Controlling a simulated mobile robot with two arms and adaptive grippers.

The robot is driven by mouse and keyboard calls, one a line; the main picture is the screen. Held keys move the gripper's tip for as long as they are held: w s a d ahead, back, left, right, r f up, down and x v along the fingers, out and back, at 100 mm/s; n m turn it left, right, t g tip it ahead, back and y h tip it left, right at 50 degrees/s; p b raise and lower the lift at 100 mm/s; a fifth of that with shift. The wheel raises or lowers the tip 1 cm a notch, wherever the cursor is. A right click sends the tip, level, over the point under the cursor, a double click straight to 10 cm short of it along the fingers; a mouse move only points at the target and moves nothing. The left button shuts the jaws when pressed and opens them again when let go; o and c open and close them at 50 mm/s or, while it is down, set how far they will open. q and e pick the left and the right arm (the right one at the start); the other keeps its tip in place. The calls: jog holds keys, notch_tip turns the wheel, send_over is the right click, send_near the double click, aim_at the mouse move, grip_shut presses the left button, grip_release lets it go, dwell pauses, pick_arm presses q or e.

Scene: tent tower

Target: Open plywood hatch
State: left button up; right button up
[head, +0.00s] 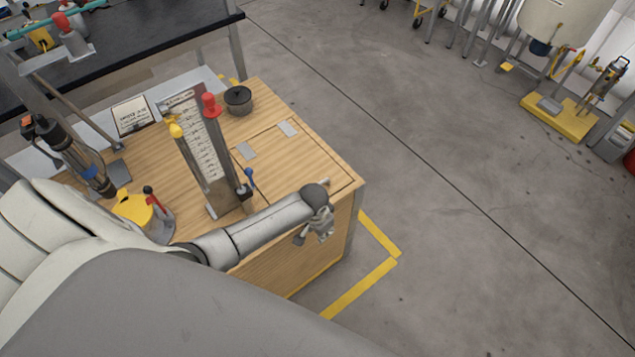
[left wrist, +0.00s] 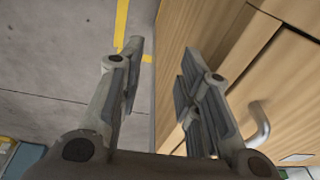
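The plywood hatch (head: 290,165) lies flat and shut in the top of the wooden box, with two grey hinge plates along its far side. A small pale handle (head: 324,182) stands near its front edge, partly hidden by my arm. My left gripper (head: 314,236) hangs just off the box's front edge. In the left wrist view my left gripper (left wrist: 160,70) is open and empty, its fingers apart. A curved grey handle (left wrist: 260,122) on the wood shows there to the right of the right finger, outside the gap. My right gripper is not in view.
The box top also carries a levered panel (head: 200,135), a dark round pot (head: 238,99), a sign (head: 133,117) and a yellow-topped device (head: 135,209). A dark table (head: 120,45) stands behind.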

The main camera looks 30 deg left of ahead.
pick_arm(q)
jog(key=w+a+r+g+y+b, duration=0.1)
jog(key=w+a+r, duration=0.2)
jog(key=w+r, duration=0.35)
jog(key=w+a+r+y+b, duration=0.1)
jog(key=w+a+r, duration=0.15)
jog(key=r, duration=0.65)
jog(key=shift+m, duration=0.4)
jog(key=f, duration=0.3)
jog(key=w+a+f, duration=0.1)
jog(key=f, duration=0.6)
jog(key=shift+w+a+f+b, duration=0.15)
jog(key=shift+w+a+b, duration=0.1)
jog(key=shift+b, duration=0.05)
grip_shut()
